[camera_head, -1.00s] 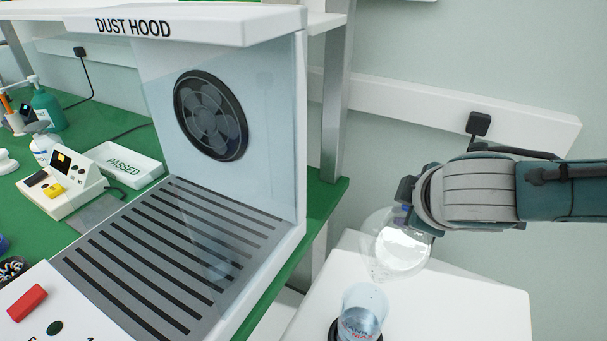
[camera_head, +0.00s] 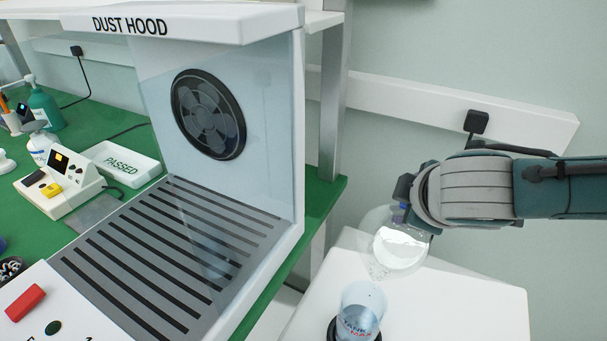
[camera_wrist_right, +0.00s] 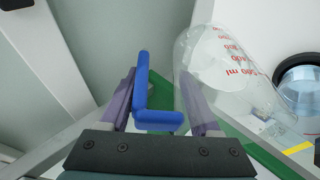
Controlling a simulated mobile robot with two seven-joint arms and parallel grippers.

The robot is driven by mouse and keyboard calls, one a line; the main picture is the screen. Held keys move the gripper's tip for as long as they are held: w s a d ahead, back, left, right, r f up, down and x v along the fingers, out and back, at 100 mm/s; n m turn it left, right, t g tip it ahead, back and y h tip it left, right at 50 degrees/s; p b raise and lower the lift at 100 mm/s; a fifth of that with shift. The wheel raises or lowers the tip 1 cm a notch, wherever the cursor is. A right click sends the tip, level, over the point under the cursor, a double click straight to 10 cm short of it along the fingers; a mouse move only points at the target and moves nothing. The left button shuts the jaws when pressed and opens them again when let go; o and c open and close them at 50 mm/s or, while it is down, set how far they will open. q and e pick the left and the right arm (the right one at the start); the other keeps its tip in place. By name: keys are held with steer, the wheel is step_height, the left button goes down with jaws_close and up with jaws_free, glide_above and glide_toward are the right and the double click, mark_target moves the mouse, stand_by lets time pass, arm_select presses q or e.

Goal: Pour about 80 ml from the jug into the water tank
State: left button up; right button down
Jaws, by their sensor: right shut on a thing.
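The clear jug (camera_head: 398,248) is tilted, its lip pointing down over the water tank (camera_head: 358,313). My right gripper (camera_head: 404,203) is shut on the jug's blue handle (camera_wrist_right: 146,92), with purple fingers on either side of it in the wrist view. Small droplets show between the jug's lip and the tank's opening. The jug's red ml marks (camera_wrist_right: 238,62) show in the wrist view; its water level is hard to read. The tank is a clear cup with "TANK MAX" lettering and some bluish water. My left gripper is out of view.
The tank stands on a white surface (camera_head: 470,300) with free room to its right. The dust hood (camera_head: 225,262) and green bench stand to the left. A metal post (camera_head: 333,110) and a wall rail with a black plug (camera_head: 476,121) are behind.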

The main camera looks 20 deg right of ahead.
steer(key=shift+d+f, duration=0.1)
steer(key=shift+w+d+f+g+y, duration=0.15)
steer(key=shift+d+f+g+y, duration=0.1)
steer(key=shift+f, duration=0.2)
steer(key=shift+w+d+f+g+y, duration=0.15)
steer(key=shift+f+y, duration=0.1)
steer(key=shift+f, duration=0.15)
steer(key=w+d+f+g+y+b, duration=0.1)
steer(key=f+y+b, duration=0.1)
steer(key=b, duration=0.5)
steer(key=w+d+f+m+g+y+b, duration=0.1)
steer(key=f+b, duration=0.3)
steer(key=b, duration=0.4)
steer(key=w+d+f+g+y+b, duration=0.1)
steer(key=d+f+y+b, duration=0.1)
steer(key=f+b, duration=0.2)
steer(key=shift+d+m+g+y+b, duration=0.3)
steer(key=shift+m+b, duration=0.1)
steer(key=shift+b, duration=1.95)
steer(key=shift+s+r, duration=0.1)
